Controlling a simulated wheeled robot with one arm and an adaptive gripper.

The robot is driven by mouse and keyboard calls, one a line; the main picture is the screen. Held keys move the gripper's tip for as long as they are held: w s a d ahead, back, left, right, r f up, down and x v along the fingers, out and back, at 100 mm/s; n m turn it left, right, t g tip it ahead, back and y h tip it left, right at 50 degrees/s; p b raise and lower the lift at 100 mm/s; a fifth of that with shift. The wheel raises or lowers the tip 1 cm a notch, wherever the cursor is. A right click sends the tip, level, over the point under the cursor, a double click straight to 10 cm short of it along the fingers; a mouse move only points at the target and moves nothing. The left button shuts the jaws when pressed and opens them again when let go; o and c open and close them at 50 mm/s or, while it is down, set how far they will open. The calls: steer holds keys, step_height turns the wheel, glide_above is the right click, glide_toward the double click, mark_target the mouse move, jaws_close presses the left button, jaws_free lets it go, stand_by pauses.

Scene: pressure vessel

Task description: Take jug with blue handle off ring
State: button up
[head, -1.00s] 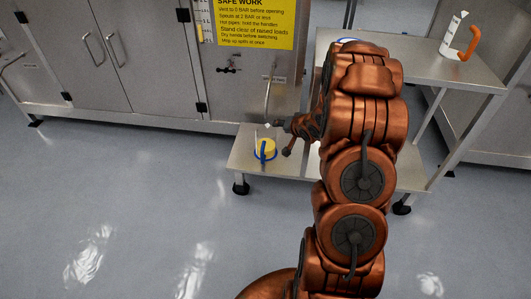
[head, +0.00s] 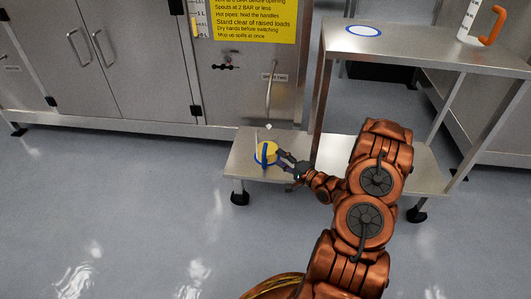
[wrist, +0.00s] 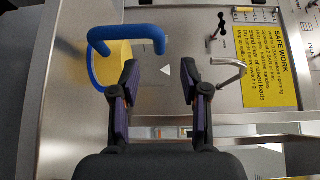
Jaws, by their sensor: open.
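The jug with the blue handle (head: 266,153) stands on the lower shelf of the steel stand, with yellow showing in its body. In the wrist view its blue handle (wrist: 127,36) crosses the upper left, with the yellow body (wrist: 116,66) behind it. A thin blue arc (wrist: 93,72) beside the body may be the ring around its base. My gripper (head: 281,157) is close to the jug's right side. In the wrist view my gripper (wrist: 166,75) is open and empty between its fingers, and the handle lies ahead and to the left.
A blue-edged white ring (head: 364,31) lies bare on the upper shelf (head: 425,48). A jug with an orange handle (head: 490,27) stands at its far right. A metal spout (head: 269,94) hangs on the cabinet above the lower shelf (head: 238,160). The floor in front is clear.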

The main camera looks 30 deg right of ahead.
steer(key=d+b+x, duration=0.1)
steer(key=b+x, duration=0.2)
steer(key=x, duration=0.4)
steer(key=shift+w+a+b, duration=0.15)
steer(key=shift+w+b, duration=0.2)
steer(key=shift+c, duration=0.3)
jaws_close()
stand_by(0.4)
